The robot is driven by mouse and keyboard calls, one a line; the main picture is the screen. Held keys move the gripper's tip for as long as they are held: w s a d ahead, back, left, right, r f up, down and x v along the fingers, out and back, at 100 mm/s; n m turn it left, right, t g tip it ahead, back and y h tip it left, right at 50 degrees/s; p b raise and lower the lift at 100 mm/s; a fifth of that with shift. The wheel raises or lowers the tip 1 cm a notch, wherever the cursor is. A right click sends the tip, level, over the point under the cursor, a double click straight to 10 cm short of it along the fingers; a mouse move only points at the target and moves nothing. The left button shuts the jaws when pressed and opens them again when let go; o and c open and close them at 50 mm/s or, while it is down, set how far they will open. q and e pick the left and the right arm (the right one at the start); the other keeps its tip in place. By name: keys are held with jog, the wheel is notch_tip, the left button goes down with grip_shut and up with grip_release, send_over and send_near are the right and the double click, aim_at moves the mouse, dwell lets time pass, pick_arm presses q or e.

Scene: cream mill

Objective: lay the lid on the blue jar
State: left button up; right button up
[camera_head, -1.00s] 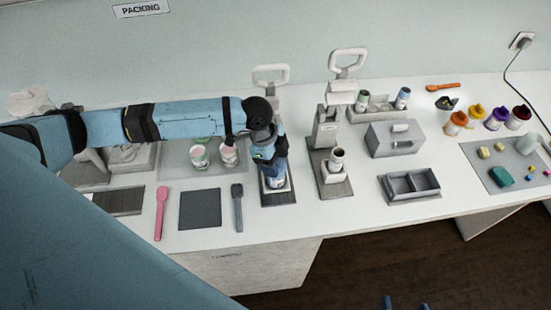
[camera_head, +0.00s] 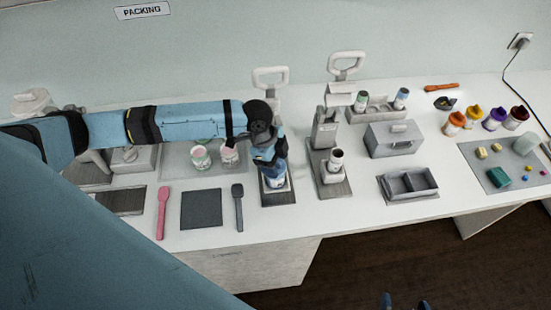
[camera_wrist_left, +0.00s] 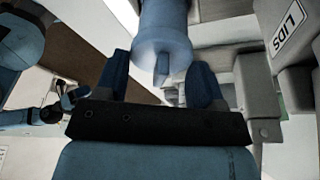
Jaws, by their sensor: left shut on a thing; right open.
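The blue jar (camera_head: 277,183) stands upright on the dark base plate of the left press, with a pale label on its front. My left gripper (camera_head: 271,164) points down directly over the jar and hides its top. In the left wrist view my left gripper (camera_wrist_left: 162,88) is shut on a pale blue round piece with a small tab, which looks like the lid (camera_wrist_left: 160,52). The blue body of the jar seems to lie behind it. Whether the lid touches the jar's rim I cannot tell. My right gripper (camera_head: 406,303) barely shows at the bottom edge, fingertips apart and empty.
A second press (camera_head: 330,170) holding a small cup stands just right. A dark spatula (camera_head: 238,205), dark mat (camera_head: 207,209) and pink spatula (camera_head: 162,212) lie left of the jar.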

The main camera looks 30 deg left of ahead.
pick_arm(q)
jog(key=shift+p, duration=0.35)
dwell(0.5)
jog(key=o, duration=1.1)
jog(key=shift+r, duration=3.45)
